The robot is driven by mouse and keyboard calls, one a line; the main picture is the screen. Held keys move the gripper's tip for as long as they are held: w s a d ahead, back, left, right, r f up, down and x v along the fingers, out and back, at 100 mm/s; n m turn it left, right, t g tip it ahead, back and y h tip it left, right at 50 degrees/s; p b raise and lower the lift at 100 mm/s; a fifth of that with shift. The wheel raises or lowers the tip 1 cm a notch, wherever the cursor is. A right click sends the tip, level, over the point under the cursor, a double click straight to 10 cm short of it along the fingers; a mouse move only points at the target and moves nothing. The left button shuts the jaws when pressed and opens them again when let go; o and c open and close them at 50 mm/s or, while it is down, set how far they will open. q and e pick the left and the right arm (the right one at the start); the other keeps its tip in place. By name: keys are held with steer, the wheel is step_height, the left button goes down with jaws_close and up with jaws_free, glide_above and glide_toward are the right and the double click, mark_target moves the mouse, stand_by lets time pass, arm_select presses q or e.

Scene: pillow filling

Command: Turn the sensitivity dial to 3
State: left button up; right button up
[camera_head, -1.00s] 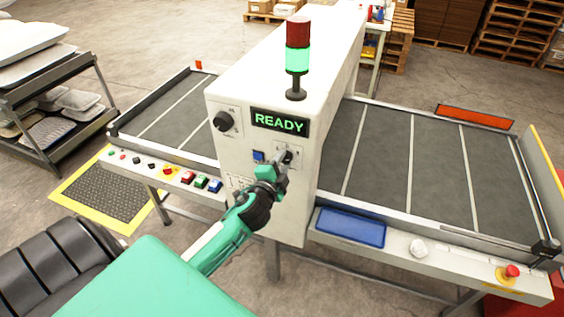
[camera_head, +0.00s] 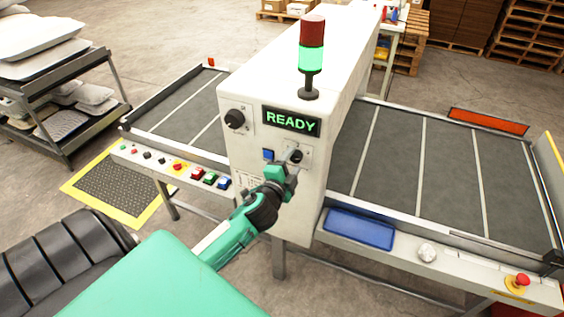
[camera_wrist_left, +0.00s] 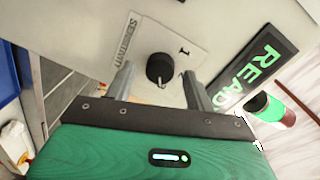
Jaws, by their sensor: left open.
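The sensitivity dial (camera_head: 296,156) is a black knob on the white machine's front panel, below the READY display. In the left wrist view the dial (camera_wrist_left: 160,68) sits beside a printed "SENSITIVITY" label, with a small light mark on its rim. Its setting is not clear; one mark like a "1" shows near it. My left gripper (camera_head: 290,160) is right at the dial. In the wrist view its two grey fingers (camera_wrist_left: 158,72) are open, one on each side of the dial; contact cannot be told. My right gripper is not in view.
A second black knob (camera_head: 235,119) sits at the panel's upper left. The READY display (camera_head: 291,121) is lit green, under a signal tower (camera_head: 311,56) lit green. A blue button (camera_head: 268,155) is left of the dial. A blue tray (camera_head: 360,229) lies at the right.

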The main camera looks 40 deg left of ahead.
arm_select(q)
steer(key=b+v, duration=0.4)
steer(key=v, duration=0.9)
steer(key=shift+s, duration=0.1)
